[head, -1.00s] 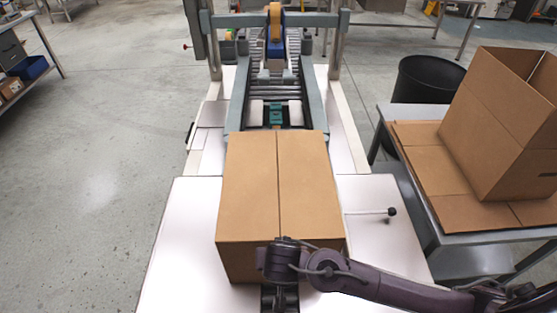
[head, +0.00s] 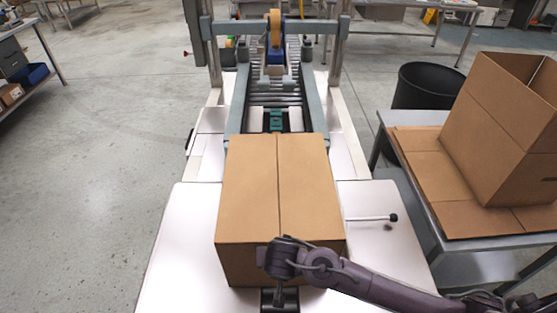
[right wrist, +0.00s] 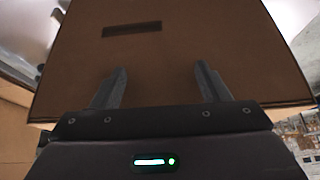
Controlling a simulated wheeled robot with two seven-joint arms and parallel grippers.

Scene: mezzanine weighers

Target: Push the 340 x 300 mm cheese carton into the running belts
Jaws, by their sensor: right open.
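The closed brown cheese carton (head: 247,190) stands on the white infeed table (head: 175,245), its far edge close to the near ends of the sealer's grey side rails (head: 239,100). Between the rails I see rollers and a teal part (head: 277,120); I cannot tell whether belts are running. My right gripper (head: 279,300) is low at the carton's near face. In the right wrist view the gripper (right wrist: 160,72) is open, its two fingers apart and pointing at the carton face, below a dark slot (right wrist: 132,29). Contact is unclear. My left gripper is out of view.
An orange tape roll (head: 275,28) sits on the frame over the lane. A rod with a black knob (head: 393,218) lies right of the carton. A side table (head: 475,245) holds an open carton (head: 515,130) and flat cardboard; a black bin (head: 425,85) stands behind.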

